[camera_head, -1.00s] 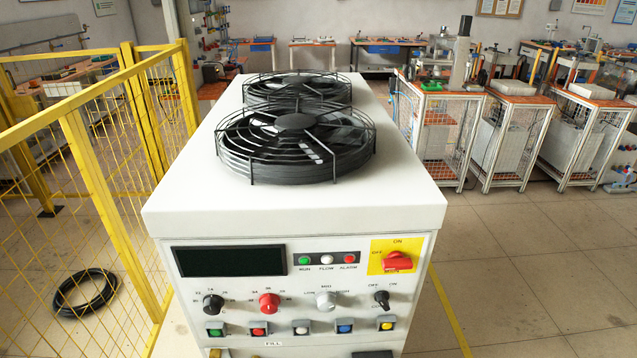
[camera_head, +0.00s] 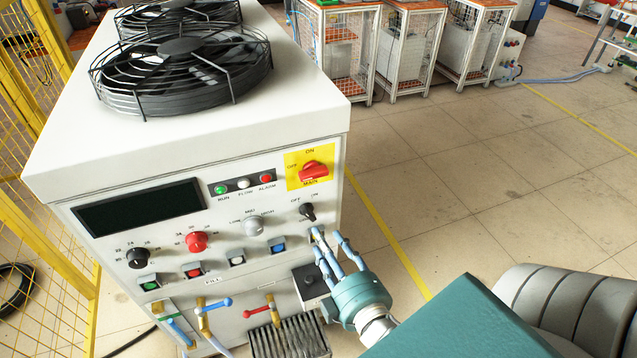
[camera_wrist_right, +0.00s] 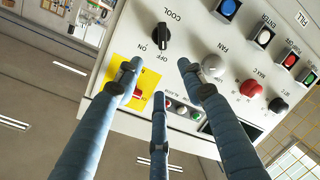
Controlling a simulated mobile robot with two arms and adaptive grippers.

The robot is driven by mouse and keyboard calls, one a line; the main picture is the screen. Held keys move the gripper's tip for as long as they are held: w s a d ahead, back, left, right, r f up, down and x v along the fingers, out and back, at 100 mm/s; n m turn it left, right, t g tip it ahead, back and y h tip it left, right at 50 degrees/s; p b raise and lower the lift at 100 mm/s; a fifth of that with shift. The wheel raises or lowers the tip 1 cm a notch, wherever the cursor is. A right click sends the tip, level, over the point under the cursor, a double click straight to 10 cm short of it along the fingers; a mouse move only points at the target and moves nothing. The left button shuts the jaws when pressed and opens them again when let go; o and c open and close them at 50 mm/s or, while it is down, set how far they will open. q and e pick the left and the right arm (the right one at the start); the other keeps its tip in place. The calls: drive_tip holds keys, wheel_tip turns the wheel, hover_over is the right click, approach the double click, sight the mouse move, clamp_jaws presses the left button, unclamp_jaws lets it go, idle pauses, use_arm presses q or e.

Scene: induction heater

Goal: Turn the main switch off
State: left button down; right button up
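The main switch is a red rotary knob (camera_head: 313,171) on a yellow plate (camera_head: 294,183) at the upper right of the white heater's front panel. ON is printed above it and OFF to its left. My right gripper (camera_head: 327,243) has three blue fingers, spread apart and empty. It is in front of the panel's right side, below the main switch. In the right wrist view, the yellow plate (camera_wrist_right: 122,76) lies behind the left finger of the gripper (camera_wrist_right: 158,88). The red knob (camera_wrist_right: 138,94) is partly hidden there. My left gripper is out of view.
A black COOL knob (camera_head: 307,211) sits just below the main switch. Grey and red knobs (camera_head: 197,242), push buttons and small valve handles (camera_head: 217,303) crowd the panel. A yellow fence (camera_head: 45,200) stands at left. The floor right of the heater is clear.

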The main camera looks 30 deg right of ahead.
drive_tip(key=n+t+h, duration=0.1)
drive_tip(key=t, duration=0.1)
approach(312, 168)
drive_tip(key=v, duration=0.5)
drive_tip(key=p+x, duration=0.4)
drive_tip(key=x, duration=0.6)
drive_tip(key=shift+a+r+p, duration=0.1)
drive_tip(key=shift+p, duration=0.3)
drive_tip(key=shift+w+r+g, duration=0.1)
drive_tip(key=shift+g, duration=0.2)
drive_tip(key=shift+w, duration=0.1)
